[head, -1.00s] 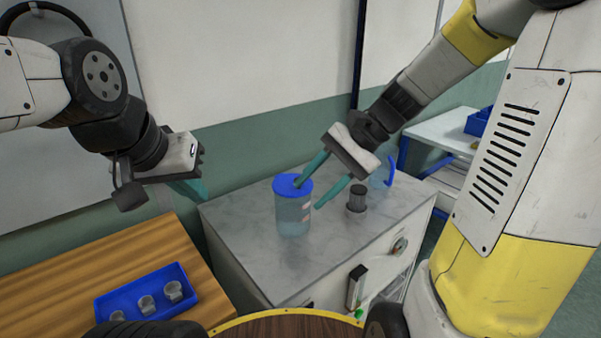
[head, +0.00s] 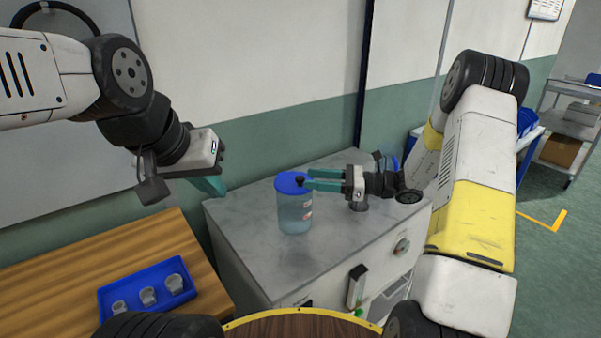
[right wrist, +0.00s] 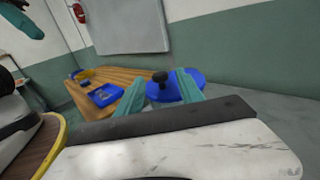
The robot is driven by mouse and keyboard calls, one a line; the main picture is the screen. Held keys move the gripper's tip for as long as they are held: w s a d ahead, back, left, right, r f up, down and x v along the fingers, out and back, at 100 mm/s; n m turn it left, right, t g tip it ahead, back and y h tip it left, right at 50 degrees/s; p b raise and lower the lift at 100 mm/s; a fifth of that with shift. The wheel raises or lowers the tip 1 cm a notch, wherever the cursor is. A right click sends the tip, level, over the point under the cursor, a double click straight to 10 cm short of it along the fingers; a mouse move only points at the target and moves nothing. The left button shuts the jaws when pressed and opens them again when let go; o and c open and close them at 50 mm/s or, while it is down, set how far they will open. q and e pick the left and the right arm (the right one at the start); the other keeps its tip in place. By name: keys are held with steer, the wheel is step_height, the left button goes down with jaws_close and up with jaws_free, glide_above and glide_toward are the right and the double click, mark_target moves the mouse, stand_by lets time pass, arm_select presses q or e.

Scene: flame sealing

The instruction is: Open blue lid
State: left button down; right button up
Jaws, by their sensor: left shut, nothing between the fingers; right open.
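The blue lid (head: 291,183) with a dark knob (head: 300,180) sits on a clear jar (head: 294,213) on the grey marbled cabinet top. My right gripper (head: 308,180) lies level at lid height, coming from the right, its teal fingers open at the knob. In the right wrist view the blue lid (right wrist: 184,84) and black knob (right wrist: 160,77) show between the two open fingers (right wrist: 160,92). I cannot tell whether the fingers touch the knob. My left gripper (head: 216,188) is shut and empty, in the air left of the jar.
A blue tray (head: 133,310) with several small cups lies on the wooden table (head: 60,275) at the left. The cabinet top left of the jar is clear.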

mark_target(300, 177)
steer(key=shift+w+a, duration=0.2)
steer(key=shift+a, duration=0.95)
steer(key=shift+w+a, duration=0.15)
steer(key=shift+a, duration=0.95)
jaws_close()
